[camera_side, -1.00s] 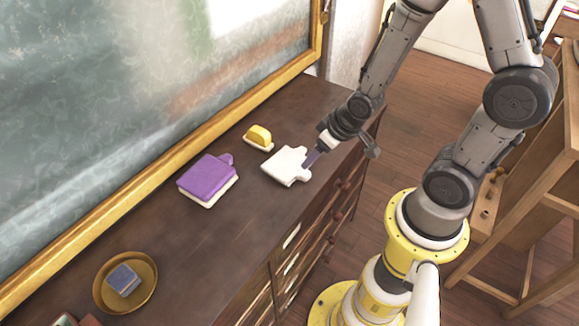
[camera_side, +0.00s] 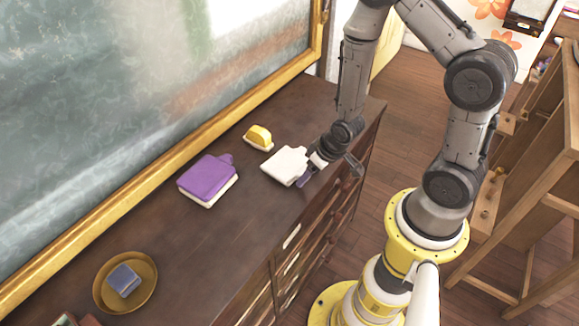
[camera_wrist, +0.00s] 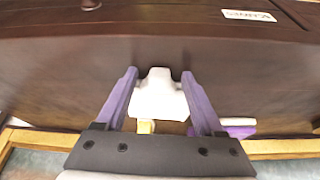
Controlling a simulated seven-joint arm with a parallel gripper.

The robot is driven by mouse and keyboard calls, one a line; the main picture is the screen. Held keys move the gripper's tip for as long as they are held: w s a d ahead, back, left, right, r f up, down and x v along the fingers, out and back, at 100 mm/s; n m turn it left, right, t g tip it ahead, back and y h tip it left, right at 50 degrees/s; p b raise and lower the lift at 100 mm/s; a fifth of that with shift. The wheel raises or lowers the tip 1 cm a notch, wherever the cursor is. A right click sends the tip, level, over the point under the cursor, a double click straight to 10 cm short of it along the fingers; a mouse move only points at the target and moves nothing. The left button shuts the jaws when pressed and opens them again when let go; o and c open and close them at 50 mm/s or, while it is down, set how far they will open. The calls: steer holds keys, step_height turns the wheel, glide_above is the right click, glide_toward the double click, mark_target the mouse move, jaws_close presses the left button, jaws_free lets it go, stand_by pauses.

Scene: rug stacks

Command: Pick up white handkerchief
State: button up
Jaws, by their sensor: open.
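The white handkerchief (camera_side: 284,165) lies flat on the dark wooden cabinet top, near its right end. It is a folded square with a small tab on the side facing my gripper (camera_side: 308,178). My gripper is open, low at the tab's end of the handkerchief. In the wrist view the handkerchief (camera_wrist: 158,95) lies between the two purple fingers of my gripper (camera_wrist: 159,74), with its tab between the fingertips. Some of it is hidden behind the gripper in the side view.
A purple folded cloth on a white one (camera_side: 207,178) lies to the left. A yellow-and-white eraser-like block (camera_side: 258,137) sits behind the handkerchief. A round bowl (camera_side: 149,293) holds a blue block. A gold-framed board (camera_side: 150,150) borders the back. The cabinet's front edge is close to my gripper.

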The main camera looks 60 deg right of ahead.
jaws_close()
steer(key=shift+r, duration=0.15)
stand_by(0.4)
